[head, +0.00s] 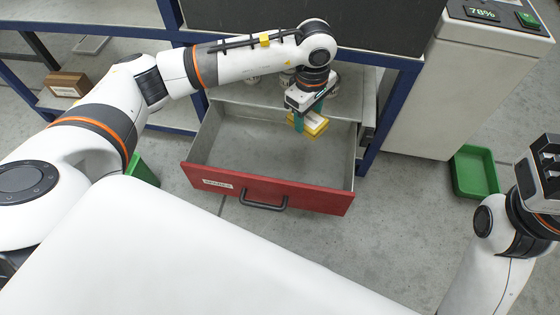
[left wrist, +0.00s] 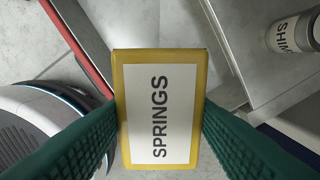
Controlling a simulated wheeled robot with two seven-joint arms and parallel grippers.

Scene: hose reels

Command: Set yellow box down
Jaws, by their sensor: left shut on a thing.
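The yellow box (head: 316,128) is in my left gripper (head: 309,113), whose teal fingers are shut on its sides. In the left wrist view the yellow box (left wrist: 160,110) shows a white label reading SPRINGS between the two fingers. In the head view, box and gripper are over the right rear part of an open drawer (head: 268,190) with a red front and black handle. The visible drawer floor is bare. Whether the box touches anything below is unclear. My right gripper (head: 545,165) is at the right edge, and its fingertips cannot be made out.
A can (left wrist: 291,36) with a partly visible label stands on the grey surface behind the drawer. Blue frame posts (head: 388,115) flank the drawer. A green bin (head: 475,172) sits on the floor at right, beside a pale cabinet (head: 465,90). A cardboard box (head: 68,84) is at left.

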